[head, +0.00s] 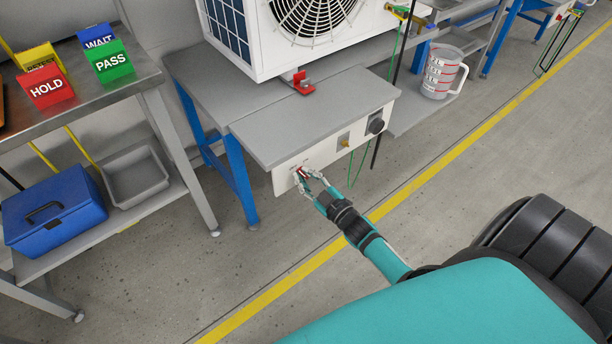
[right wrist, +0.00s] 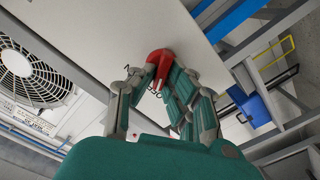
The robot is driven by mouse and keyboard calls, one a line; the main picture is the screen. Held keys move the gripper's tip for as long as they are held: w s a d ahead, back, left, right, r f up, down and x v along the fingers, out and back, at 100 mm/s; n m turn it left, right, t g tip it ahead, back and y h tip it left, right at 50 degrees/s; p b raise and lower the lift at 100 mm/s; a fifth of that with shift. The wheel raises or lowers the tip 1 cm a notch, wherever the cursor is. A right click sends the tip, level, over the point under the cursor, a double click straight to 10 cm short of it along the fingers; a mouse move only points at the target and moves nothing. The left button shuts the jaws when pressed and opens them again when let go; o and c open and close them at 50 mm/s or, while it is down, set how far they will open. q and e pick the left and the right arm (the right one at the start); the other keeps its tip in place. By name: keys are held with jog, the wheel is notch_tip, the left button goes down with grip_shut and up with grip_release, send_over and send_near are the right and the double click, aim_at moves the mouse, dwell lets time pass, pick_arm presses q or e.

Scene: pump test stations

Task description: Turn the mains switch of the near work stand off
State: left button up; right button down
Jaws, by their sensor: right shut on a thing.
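The near work stand (head: 300,112) has a grey top, blue legs and a white front panel (head: 325,153). The mains switch (head: 303,171) is a small red handle at the left end of that panel. My right gripper (head: 308,178) is at the switch with its fingers around it. In the right wrist view the red switch (right wrist: 160,60) sits on the white panel between the fingertips of my right gripper (right wrist: 157,72), which is shut on it. The fingers hide part of the handle and its markings. My left gripper is in neither view.
A white unit with a fan (head: 310,25) stands on the work stand. At left, a steel bench holds HOLD (head: 47,88) and PASS (head: 113,62) signs, with a blue toolbox (head: 55,208) below. The floor in front is clear.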

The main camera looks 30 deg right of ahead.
dwell(0.4)
jog(key=c, duration=1.4)
grip_release()
jog(key=shift+s, duration=0.1)
jog(key=s, duration=0.8)
jog(key=s+d, duration=0.1)
jog(key=s, duration=0.2)
jog(key=shift+s, duration=0.4)
